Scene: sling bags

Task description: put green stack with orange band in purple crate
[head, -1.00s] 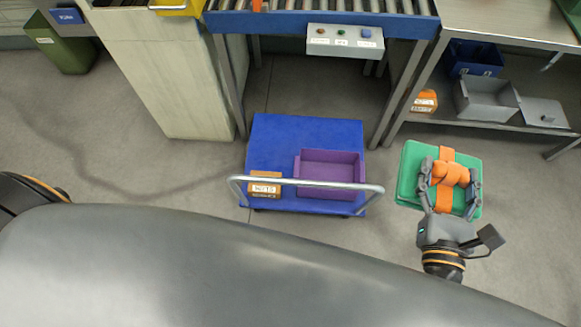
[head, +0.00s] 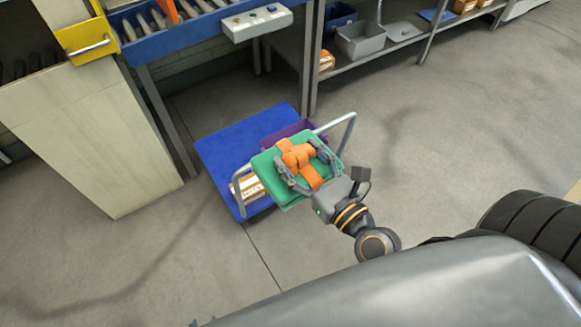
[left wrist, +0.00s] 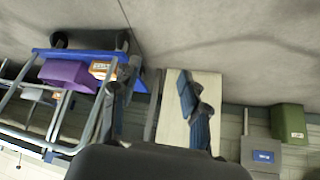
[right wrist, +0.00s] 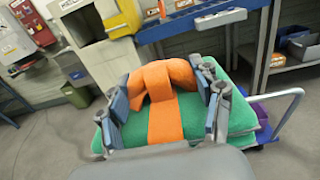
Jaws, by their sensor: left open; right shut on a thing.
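The green stack (head: 266,167) with an orange band (head: 311,177) and knotted top is held by my right gripper (head: 302,164), shut on the orange knot. In the head view it covers part of the cart and crate; whether it touches the cart's handle I cannot tell. The stack also shows in the right wrist view (right wrist: 241,116), between and below the fingers. The purple crate (head: 278,136) stands on the blue cart (head: 222,146), largely hidden by the stack in the head view; the left wrist view shows it clearly (left wrist: 66,74). My left gripper (left wrist: 157,100) is open and empty.
The cart has a silver push handle (head: 350,128) on the near side and a labelled cardboard box (head: 248,187) beside the crate. A conveyor (head: 170,40) and shelf bench (head: 370,65) stand behind. Open floor lies to the right.

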